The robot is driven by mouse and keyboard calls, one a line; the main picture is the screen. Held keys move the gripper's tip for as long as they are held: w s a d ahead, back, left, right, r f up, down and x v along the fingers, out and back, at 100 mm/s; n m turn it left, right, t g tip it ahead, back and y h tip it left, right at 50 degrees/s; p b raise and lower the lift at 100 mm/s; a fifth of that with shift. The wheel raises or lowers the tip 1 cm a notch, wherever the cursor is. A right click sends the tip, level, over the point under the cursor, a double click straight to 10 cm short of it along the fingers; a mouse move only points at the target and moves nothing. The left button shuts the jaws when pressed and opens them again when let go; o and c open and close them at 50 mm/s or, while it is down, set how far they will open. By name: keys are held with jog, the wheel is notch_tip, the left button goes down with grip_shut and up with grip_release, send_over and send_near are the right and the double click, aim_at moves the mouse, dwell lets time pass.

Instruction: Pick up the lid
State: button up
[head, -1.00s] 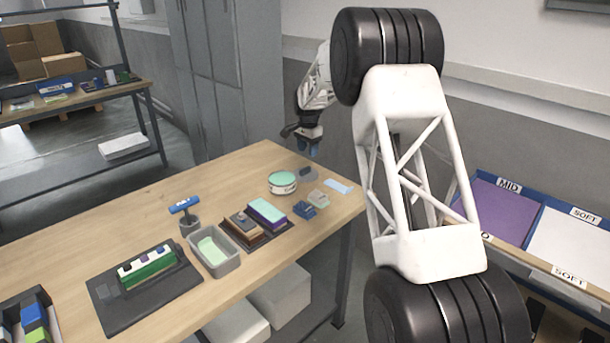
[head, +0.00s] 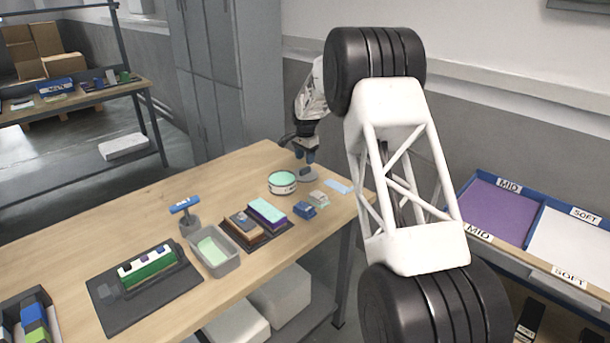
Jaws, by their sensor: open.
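A flat grey round lid (head: 308,175) lies on the wooden table near its far right corner. A round tin (head: 283,187) with a pale green top stands just left of the lid.
A light blue card (head: 339,186), a blue block (head: 304,210) and a grey-green block (head: 319,198) lie in front of the lid. A grey bin (head: 226,262) and a blue-handled tool (head: 186,206) stand farther left. The table's left back is clear.

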aim_at(305, 168)
jog(key=shift+f, duration=0.25)
jog(key=shift+f, duration=2.5)
jog(key=shift+c, duration=0.3)
grip_shut()
